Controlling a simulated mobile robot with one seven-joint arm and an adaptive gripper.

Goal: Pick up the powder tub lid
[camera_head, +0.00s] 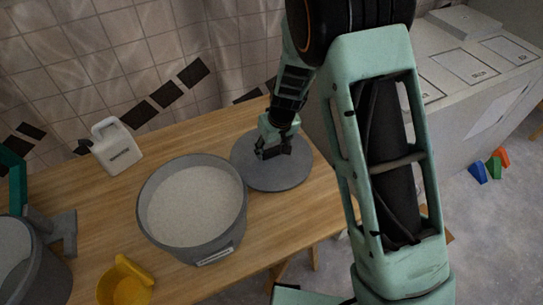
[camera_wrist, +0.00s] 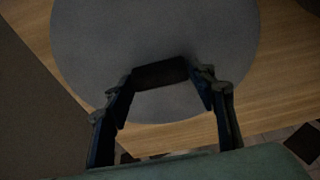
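The powder tub lid (camera_head: 282,174) is a round grey disc lying flat on the wooden table, to the right of the tub. The wrist view shows the lid (camera_wrist: 95,40) filling much of the picture, with a dark bar-like handle (camera_wrist: 160,72) on it. My gripper (camera_head: 271,152) is over the lid and points down. In the wrist view its fingers (camera_wrist: 163,84) are spread, one near each end of the handle. Whether the fingertips touch the handle cannot be told. The grey powder tub (camera_head: 232,240) is open and full of pale powder.
A white jug (camera_head: 118,150) stands at the table's back left. A yellow scoop-like item (camera_head: 125,285) and another dark container (camera_head: 45,280) are at the front left. The wooden table (camera_head: 85,208) ends just right of the lid. A tiled wall stands behind.

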